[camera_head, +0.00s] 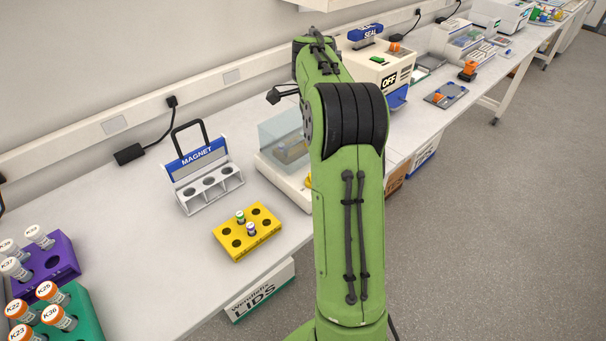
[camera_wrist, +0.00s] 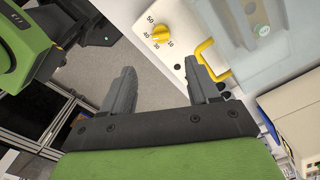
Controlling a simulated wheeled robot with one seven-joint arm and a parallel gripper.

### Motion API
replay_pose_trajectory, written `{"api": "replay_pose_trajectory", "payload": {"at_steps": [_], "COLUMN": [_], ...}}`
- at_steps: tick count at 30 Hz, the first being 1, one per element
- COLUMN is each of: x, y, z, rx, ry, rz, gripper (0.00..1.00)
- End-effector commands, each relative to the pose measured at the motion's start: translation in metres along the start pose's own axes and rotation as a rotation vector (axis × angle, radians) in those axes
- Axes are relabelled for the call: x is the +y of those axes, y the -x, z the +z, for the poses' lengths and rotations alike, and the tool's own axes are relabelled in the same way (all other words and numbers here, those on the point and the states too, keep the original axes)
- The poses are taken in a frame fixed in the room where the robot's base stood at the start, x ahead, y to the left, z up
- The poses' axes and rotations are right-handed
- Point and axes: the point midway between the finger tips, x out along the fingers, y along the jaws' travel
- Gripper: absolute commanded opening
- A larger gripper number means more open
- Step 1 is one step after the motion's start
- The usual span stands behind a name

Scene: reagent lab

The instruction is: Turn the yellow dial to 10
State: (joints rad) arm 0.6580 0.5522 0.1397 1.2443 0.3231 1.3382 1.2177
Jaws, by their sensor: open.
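The yellow dial (camera_wrist: 161,34) sits on the white front panel of a device, with printed numbers such as 50, 40, 30 and 10 around it. Which number it points at is too small to tell. My gripper (camera_wrist: 161,69) is open and empty in the wrist view. Its fingers are spread to either side below the dial, apart from it. In the head view my green arm covers part of the white device (camera_head: 268,164) with the clear lid, and my gripper is hidden. A small yellow part (camera_head: 309,181) shows at the arm's edge.
A yellow handle (camera_wrist: 207,60) stands beside the dial, close to my right finger in the wrist view. A yellow tube rack (camera_head: 236,240), a magnet rack (camera_head: 208,178) and a sealer (camera_head: 390,70) stand on the bench nearby. The floor to the right is clear.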

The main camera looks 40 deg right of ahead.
Motion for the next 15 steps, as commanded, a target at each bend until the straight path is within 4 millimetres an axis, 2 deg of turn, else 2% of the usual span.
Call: {"api": "replay_pose_trajectory", "payload": {"at_steps": [1,9,15], "x": [0.001,0.001,0.001], "y": [-0.019,-0.086,-0.118], "z": [0.000,0.001,0.001], "rx": [-0.002,-0.002,-0.001], "ry": [0.001,0.005,0.004], "rz": [0.005,0.005,0.003], "gripper": [0.60,0.60,0.60]}}
